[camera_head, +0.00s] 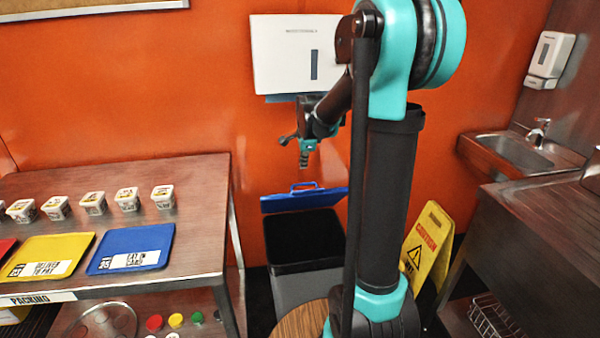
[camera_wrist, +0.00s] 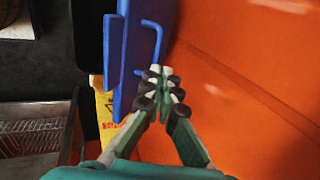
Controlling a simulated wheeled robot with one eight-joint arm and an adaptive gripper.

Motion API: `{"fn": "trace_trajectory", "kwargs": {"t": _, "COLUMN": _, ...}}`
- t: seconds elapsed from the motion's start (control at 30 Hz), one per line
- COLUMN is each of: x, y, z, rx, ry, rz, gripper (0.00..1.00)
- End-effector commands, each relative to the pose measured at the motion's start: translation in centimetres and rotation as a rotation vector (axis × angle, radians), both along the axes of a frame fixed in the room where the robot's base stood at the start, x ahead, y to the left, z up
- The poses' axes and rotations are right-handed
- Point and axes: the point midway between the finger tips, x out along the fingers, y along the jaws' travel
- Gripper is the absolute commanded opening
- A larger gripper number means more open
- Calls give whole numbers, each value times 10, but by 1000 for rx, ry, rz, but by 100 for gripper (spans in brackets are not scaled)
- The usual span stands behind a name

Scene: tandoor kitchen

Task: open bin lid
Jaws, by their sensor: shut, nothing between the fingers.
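The grey bin (camera_head: 305,262) stands on the floor against the orange wall, to the right of the packing table. Its blue lid (camera_head: 304,199) is raised at the back of the rim, and the dark inside of the bin shows. A blue handle loop (camera_head: 303,186) sits on the lid's upper edge. My gripper (camera_head: 303,163) is above the lid, pointing down, shut and empty. In the wrist view my gripper's fingertips (camera_wrist: 163,72) are together close beside the blue lid (camera_wrist: 128,65) and its handle (camera_wrist: 153,40). I cannot tell whether they touch.
A packing table (camera_head: 197,185) with tubs and coloured mats stands at left. A yellow caution sign (camera_head: 428,247) stands right of the bin. A white dispenser (camera_head: 297,55) hangs on the wall behind my arm. A sink counter (camera_head: 540,215) is at right.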

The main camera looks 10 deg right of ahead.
Motion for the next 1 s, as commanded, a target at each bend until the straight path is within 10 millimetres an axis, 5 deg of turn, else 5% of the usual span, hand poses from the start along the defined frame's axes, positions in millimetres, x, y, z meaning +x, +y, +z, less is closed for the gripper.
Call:
{"fn": "trace_trajectory", "kwargs": {"t": 0.23, "x": -29, "y": 1, "z": -15, "rx": 1, "ry": -60, "rz": -1, "gripper": 0}}
{"fn": "trace_trajectory", "kwargs": {"t": 1.0, "x": 10, "y": 1, "z": -97, "rx": 1, "ry": -59, "rz": -2, "gripper": 0}}
